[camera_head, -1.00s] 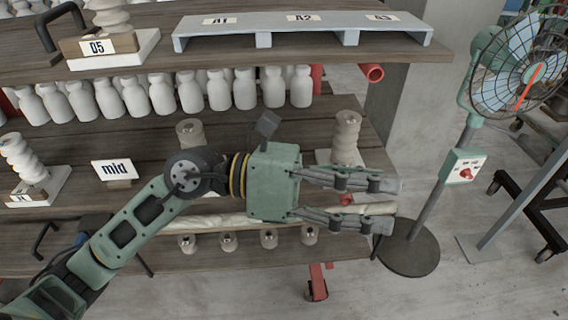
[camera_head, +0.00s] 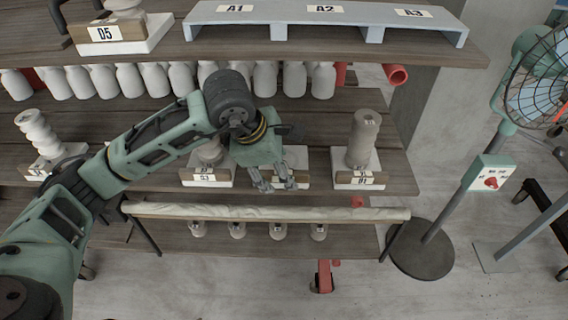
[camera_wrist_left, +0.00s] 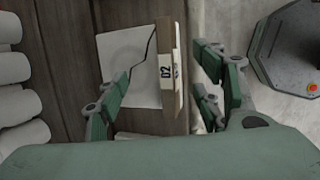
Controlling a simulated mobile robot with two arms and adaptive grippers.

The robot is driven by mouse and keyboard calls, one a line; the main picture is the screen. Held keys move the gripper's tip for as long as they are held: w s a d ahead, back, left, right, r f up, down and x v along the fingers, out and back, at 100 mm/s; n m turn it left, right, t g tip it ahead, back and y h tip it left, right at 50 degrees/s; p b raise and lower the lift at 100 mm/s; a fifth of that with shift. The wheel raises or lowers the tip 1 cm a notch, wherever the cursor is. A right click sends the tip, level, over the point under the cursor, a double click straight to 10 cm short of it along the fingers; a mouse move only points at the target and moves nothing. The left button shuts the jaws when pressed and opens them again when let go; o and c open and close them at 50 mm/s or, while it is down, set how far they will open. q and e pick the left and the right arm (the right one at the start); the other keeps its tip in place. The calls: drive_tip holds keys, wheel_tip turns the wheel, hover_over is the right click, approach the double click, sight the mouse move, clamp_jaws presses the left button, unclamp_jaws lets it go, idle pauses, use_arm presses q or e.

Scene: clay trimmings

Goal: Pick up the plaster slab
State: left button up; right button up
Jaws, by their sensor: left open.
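A white plaster slab (camera_wrist_left: 128,62) lies flat on the wooden shelf in the left wrist view, with a brown wooden strip labelled D2 (camera_wrist_left: 168,72) along its edge. A thin dark line crosses its top, and no pot stands on the part I see. In the head view the slab (camera_head: 296,155) is partly hidden behind my left gripper (camera_head: 278,184). The left gripper also shows in the left wrist view (camera_wrist_left: 166,88); it is open and points down, its fingers on either side of the strip. I cannot tell whether they touch it. My right gripper is not in view.
Slabs bearing grey clay pieces stand either side, with one piece (camera_head: 363,138) at right. White bottles (camera_head: 266,78) line the shelf behind. A pale roll on a rail (camera_head: 270,212) runs along the front. A fan (camera_head: 535,90) stands at right.

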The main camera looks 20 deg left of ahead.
use_arm(q)
drive_tip(key=shift+x, duration=1.1)
clamp_jaws()
drive_tip(key=shift+r, duration=0.1)
